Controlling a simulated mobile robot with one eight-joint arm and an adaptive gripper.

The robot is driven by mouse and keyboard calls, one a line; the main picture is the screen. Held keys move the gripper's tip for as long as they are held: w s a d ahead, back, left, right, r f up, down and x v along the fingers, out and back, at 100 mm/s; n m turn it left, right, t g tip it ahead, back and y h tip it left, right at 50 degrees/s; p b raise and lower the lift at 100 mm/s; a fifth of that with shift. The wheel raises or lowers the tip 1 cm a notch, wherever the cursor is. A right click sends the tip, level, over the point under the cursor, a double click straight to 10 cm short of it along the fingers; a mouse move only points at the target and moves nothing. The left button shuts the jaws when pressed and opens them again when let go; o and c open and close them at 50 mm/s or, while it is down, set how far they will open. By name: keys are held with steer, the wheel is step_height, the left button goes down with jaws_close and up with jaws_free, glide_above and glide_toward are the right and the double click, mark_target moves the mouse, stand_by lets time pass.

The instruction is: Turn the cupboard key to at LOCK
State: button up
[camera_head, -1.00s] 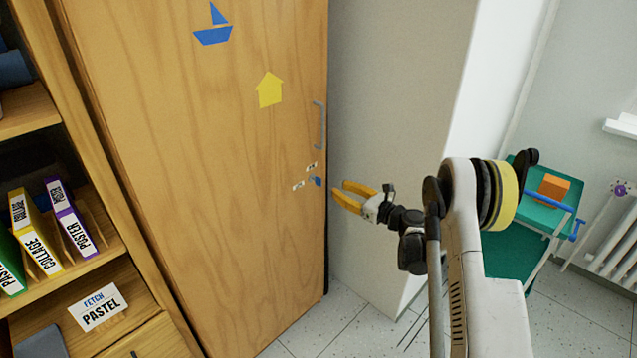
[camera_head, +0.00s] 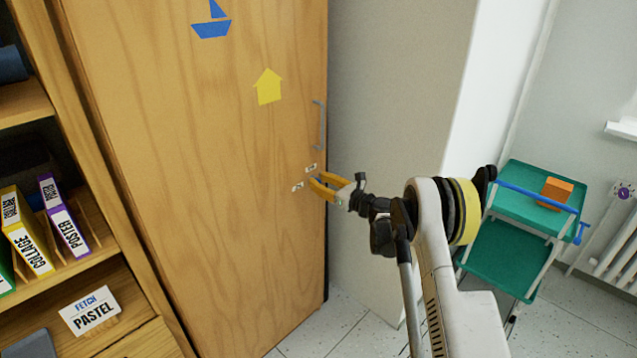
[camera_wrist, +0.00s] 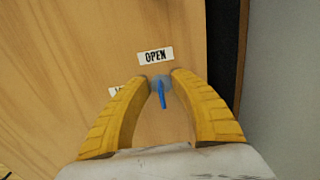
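The cupboard door (camera_head: 230,200) is wooden and closed, with a grey handle (camera_head: 319,125) near its right edge. The blue key (camera_wrist: 162,94) sits in the door below the OPEN label (camera_wrist: 155,55). A second label (camera_wrist: 118,90), mostly hidden behind the left finger in the wrist view, also shows left of the key in the head view (camera_head: 297,187). My gripper (camera_wrist: 159,82) is open, its yellow fingers on either side of the key with gaps visible. It also shows at the door in the head view (camera_head: 314,184), where the fingers largely hide the key.
A shelf with binders (camera_head: 62,217) stands to the left. A wall pillar (camera_head: 400,100) is right of the cupboard. A green trolley (camera_head: 505,255) with an orange box (camera_head: 556,193) stands at the right, near a radiator (camera_head: 612,245).

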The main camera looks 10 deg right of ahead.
jaws_close()
steer(key=shift+n, duration=0.4)
steer(key=n, duration=0.2)
steer(key=shift+s+a+n, duration=0.15)
steer(key=shift+n, duration=0.25)
steer(key=n, duration=0.4)
steer(key=f+n, duration=0.1)
steer(key=n, duration=0.9)
steer(key=shift+s+a+f, duration=0.15)
steer(key=shift+s+a, duration=0.1)
steer(key=shift+a, duration=0.15)
steer(key=shift+n, duration=0.3)
